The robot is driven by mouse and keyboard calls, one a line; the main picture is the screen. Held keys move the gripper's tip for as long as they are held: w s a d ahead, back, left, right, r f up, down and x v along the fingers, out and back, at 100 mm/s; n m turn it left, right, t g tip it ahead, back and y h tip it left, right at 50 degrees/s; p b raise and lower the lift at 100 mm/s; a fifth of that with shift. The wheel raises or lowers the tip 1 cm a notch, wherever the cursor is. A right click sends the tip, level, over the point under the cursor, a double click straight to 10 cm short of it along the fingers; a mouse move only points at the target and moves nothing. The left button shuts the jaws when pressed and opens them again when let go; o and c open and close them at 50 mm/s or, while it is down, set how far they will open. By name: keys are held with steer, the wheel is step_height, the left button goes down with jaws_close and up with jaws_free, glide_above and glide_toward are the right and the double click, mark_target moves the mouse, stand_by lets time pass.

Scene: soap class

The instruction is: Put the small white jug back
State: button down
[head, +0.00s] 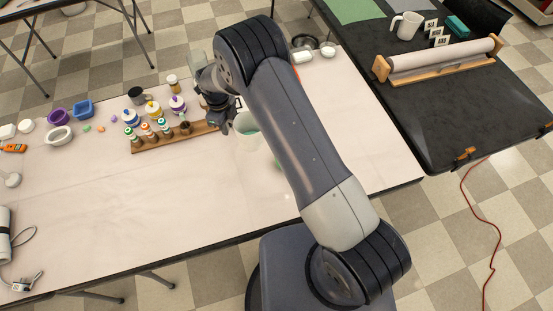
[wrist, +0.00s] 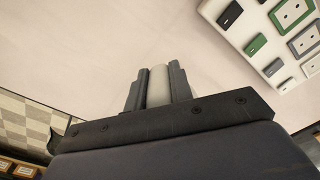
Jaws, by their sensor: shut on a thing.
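The small white jug (head: 246,127), with pale green inside, shows above the near part of the white table, partly hidden by my arm. My gripper (head: 222,116) is at its left side, shut on a pale part of it, probably the handle. In the wrist view a smooth pale upright piece of the jug (wrist: 159,86) sits between the two dark fingers of my gripper (wrist: 157,88). The rest of the jug is hidden there. I cannot tell whether its base touches the table. A larger white jug (head: 405,27) stands on the black table at the upper right.
A wooden rack (head: 172,138) with several small bottles lies just left of my gripper. Several bowls and tubs, including a purple bowl (head: 58,117), stand farther left. A roll on a wooden stand (head: 440,56) lies on the black table (head: 420,105). The white table's front left (head: 120,205) is clear.

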steer(key=shift+s+a+r+n+b, duration=0.2)
steer(key=shift+s+n+b, duration=0.3)
steer(key=shift+n+b, duration=0.4)
steer(key=s+d+r+n+b, duration=0.1)
steer(key=s+n+b, duration=0.75)
steer(key=n, duration=0.35)
steer(key=s+d+r+n+b, duration=0.1)
steer(key=s+d+n+b, duration=0.1)
steer(key=s+n+b, duration=0.75)
steer(key=f, duration=0.3)
steer(key=f+n, duration=0.1)
steer(key=f, duration=0.2)
steer(key=f+n+p, duration=0.1)
steer(key=f, duration=0.2)
steer(key=shift+a+f+t+y, duration=0.25)
steer(key=shift+t+y, duration=0.05)
steer(key=shift+t, duration=0.1)
steer(key=shift+f, duration=0.1)
steer(key=shift+f, duration=0.15)
steer(key=c, duration=1.3)
jaws_free()
steer(key=shift+o, duration=0.2)
